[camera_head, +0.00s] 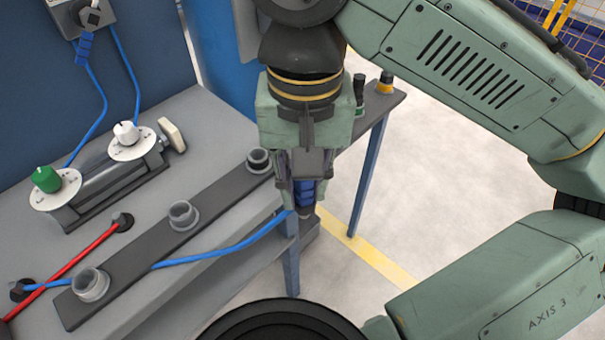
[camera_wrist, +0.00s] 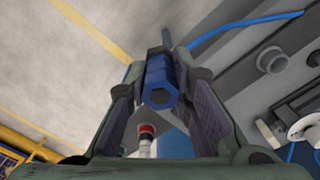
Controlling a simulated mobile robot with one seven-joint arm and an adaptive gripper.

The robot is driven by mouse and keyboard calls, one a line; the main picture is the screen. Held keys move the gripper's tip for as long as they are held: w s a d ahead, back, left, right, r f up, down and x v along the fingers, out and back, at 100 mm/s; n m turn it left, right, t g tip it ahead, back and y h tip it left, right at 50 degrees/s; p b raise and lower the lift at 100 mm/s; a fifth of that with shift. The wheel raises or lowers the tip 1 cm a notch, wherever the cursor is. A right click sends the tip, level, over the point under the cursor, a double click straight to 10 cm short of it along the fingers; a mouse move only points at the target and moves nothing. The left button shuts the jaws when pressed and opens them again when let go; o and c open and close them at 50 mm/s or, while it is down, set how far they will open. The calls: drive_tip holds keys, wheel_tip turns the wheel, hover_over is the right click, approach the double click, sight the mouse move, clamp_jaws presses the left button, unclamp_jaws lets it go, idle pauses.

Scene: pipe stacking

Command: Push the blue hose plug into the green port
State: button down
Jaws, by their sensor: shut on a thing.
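My gripper (camera_head: 303,196) is shut on the blue hose plug (camera_head: 305,190) and holds it beyond the bench's front edge. The plug also shows between the fingers in the wrist view (camera_wrist: 158,80), with its dark tip pointing away. A blue hose (camera_head: 225,249) runs from the plug left across the bench. Three grey ring-shaped ports, at the right (camera_head: 258,160), middle (camera_head: 183,214) and left (camera_head: 90,283), stand on a dark strip. My gripper is to the right of all three. None looks green; the only clear green fitting is a knob (camera_head: 46,179) on a round dial.
A white knob (camera_head: 126,132) sits on a second dial. A red hose (camera_head: 65,271) lies across the bench's left part. A grey box (camera_head: 80,17) with another blue hose is on the back panel.

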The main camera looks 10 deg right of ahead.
drive_tip(key=shift+r+p, duration=4.05)
drive_tip(key=shift+r, duration=0.05)
drive_tip(key=shift+f, duration=0.1)
